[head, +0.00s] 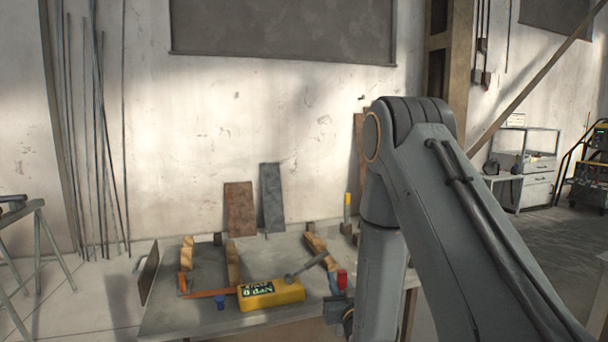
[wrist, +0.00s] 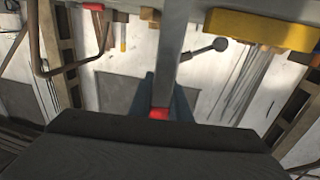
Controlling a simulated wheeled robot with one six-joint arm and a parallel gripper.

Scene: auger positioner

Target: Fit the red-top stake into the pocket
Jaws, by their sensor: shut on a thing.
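In the wrist view the red-top stake is between the fingertips of my gripper (wrist: 163,98). Its red end (wrist: 159,113) shows at the jaws, and a long grey shaft (wrist: 170,45) runs from there to the top edge of the picture. My gripper is shut on it. In the head view my arm hides most of the gripper and stake. The yellow positioner body (head: 272,294) with a dark label sits on the table; it also shows in the wrist view (wrist: 262,28). Its grey round-ended lever (head: 306,268) points up and right. I cannot make out the pocket.
The grey table (head: 185,315) holds wood blocks (head: 233,262), an orange clamp (head: 208,293) and a small blue cup (head: 220,302). A small red item (head: 342,278) lies close to my arm. A yellow-topped upright (head: 347,208) stands at the back. The table's left front is clear.

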